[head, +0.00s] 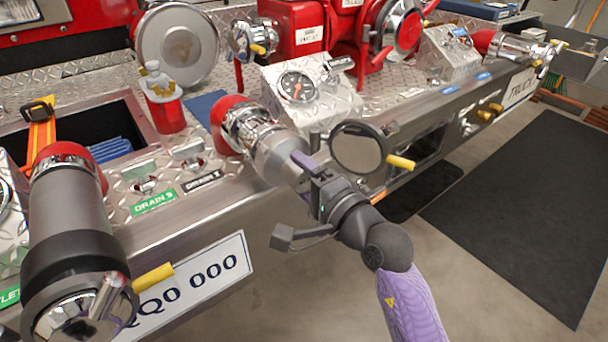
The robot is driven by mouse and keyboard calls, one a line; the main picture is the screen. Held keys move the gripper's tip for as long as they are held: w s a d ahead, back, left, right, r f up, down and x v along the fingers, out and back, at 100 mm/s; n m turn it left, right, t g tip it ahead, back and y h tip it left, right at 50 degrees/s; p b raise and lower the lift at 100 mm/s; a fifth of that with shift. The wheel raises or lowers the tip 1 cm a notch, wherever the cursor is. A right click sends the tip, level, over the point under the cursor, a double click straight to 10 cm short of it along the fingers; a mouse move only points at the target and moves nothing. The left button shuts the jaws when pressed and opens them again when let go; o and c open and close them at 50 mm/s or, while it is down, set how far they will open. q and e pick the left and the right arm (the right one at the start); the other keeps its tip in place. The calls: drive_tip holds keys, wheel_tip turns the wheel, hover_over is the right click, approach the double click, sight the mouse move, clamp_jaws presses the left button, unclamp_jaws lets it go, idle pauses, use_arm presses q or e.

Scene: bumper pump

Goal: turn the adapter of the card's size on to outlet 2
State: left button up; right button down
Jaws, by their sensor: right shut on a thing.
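A grey cylindrical fitting, the adapter (279,156), extends from the middle outlet (247,120), which has a red collar and chrome ring. A dark round end with a bright rim (358,149) and a yellow lug (400,162) show just beyond it. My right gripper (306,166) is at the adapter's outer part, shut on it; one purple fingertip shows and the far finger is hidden. Whether the adapter is fully seated cannot be told. No size card can be made out. My left gripper is out of view.
Another grey fitting (68,205) with a yellow lug projects at the left. A red-based bottle-like item (163,100) and an open bin (95,130) are at the left. Dark mats (530,200) lie on open floor at right.

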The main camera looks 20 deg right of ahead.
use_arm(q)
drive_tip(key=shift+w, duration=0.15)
use_arm(e)
drive_tip(key=shift+w+a, duration=0.1)
drive_tip(key=shift+w, duration=0.15)
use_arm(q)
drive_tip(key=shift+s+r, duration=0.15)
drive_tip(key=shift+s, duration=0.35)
use_arm(e)
drive_tip(key=shift+w+a, duration=0.1)
drive_tip(key=shift+w, duration=0.1)
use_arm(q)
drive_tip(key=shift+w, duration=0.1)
use_arm(e)
drive_tip(key=shift+w+r, duration=0.1)
drive_tip(key=shift+w, duration=0.15)
drive_tip(key=m+p, duration=0.2)
drive_tip(key=shift+r+m, duration=0.25)
drive_tip(key=shift+m, duration=0.15)
drive_tip(key=shift+f+m+p, duration=0.2)
drive_tip(key=shift+m+p, duration=0.5)
drive_tip(key=shift+m, duration=0.4)
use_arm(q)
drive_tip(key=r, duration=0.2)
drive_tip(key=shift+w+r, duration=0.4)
use_arm(e)
drive_tip(key=shift+f, duration=0.15)
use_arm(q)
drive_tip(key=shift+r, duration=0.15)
